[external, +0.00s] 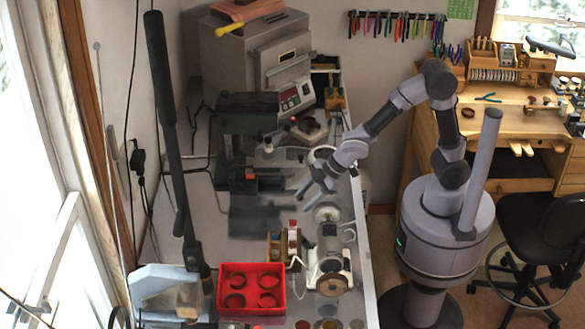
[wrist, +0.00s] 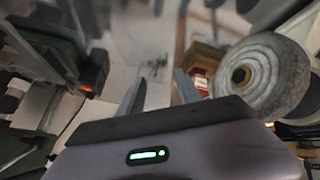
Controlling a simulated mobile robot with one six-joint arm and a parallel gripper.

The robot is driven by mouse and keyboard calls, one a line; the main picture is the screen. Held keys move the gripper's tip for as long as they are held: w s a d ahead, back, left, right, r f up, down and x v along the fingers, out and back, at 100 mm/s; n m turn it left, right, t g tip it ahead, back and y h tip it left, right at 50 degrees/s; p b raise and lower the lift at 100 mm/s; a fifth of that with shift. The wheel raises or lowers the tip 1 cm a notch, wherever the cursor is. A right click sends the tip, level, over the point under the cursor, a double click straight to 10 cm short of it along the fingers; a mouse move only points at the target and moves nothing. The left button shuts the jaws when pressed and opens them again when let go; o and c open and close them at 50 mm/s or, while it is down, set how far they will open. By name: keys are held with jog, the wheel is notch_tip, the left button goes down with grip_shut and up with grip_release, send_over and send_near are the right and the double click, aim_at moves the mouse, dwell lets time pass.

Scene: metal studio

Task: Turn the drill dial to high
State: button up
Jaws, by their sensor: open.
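The drill looks to be the dark green bench machine (external: 248,112) on the left side of the workbench, with a lower part (external: 258,180) that carries a small orange-red piece. Part of a dark machine with a red-orange spot (wrist: 88,88) also shows at the left of the wrist view. I cannot make out a dial or its setting in either view. My gripper (external: 306,197) is open and empty above the bench, to the right of the drill and apart from it. Its two fingers (wrist: 158,92) stand apart in the wrist view, with nothing between them.
A bench motor (external: 333,250) with a round wheel (wrist: 260,75) is close to my gripper's right finger in the wrist view. A red tray (external: 250,302) stands at the bench's near end. A grey oven (external: 258,60) stands at the back. A dark post rises left.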

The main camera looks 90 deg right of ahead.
jog(key=s+d+r+m+g+h, duration=0.1)
jog(key=s+d+r, duration=0.2)
jog(key=s, duration=0.3)
jog(key=s+d+r+m+g+h, duration=0.1)
jog(key=s+d+r+g, duration=0.15)
jog(key=s, duration=0.45)
jog(key=s+a+r+m+t+y, duration=0.1)
jog(key=s+r+m, duration=0.1)
jog(key=s+m, duration=0.2)
jog(key=s+a+r+m+t+y, duration=0.1)
jog(key=s+m, duration=0.3)
jog(key=s, duration=0.4)
jog(key=shift+a+r+m+y+b, duration=0.3)
jog(key=shift+a+r+m+y, duration=0.1)
jog(key=shift+a+r+y, duration=0.15)
jog(key=shift+w, duration=0.1)
dwell(0.9)
